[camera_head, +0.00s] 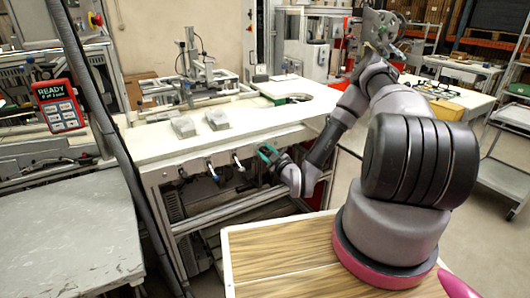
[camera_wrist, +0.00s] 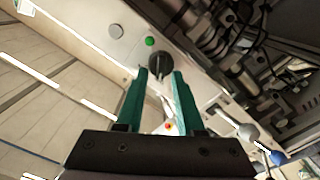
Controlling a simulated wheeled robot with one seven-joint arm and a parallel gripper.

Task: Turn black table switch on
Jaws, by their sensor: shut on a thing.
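The black switch (camera_wrist: 159,62) is a round knob on the light front panel of the table, seen in the wrist view. My gripper (camera_wrist: 160,73) has its two green fingers on either side of the knob and is shut on it. The fingertips hide part of the knob's edge, and I cannot tell from the picture which setting it is at. In the head view my gripper (camera_head: 267,152) is at the front edge of the white table (camera_head: 270,121), and the switch is hidden there.
On the panel are a green button (camera_wrist: 150,41), a grey round button (camera_wrist: 116,31) and a red and yellow button (camera_wrist: 168,127). A grey-knobbed lever (camera_wrist: 249,132) stands beside them. Two grey blocks (camera_head: 183,127) (camera_head: 217,120) lie on the tabletop. A wooden surface (camera_head: 285,250) is in front.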

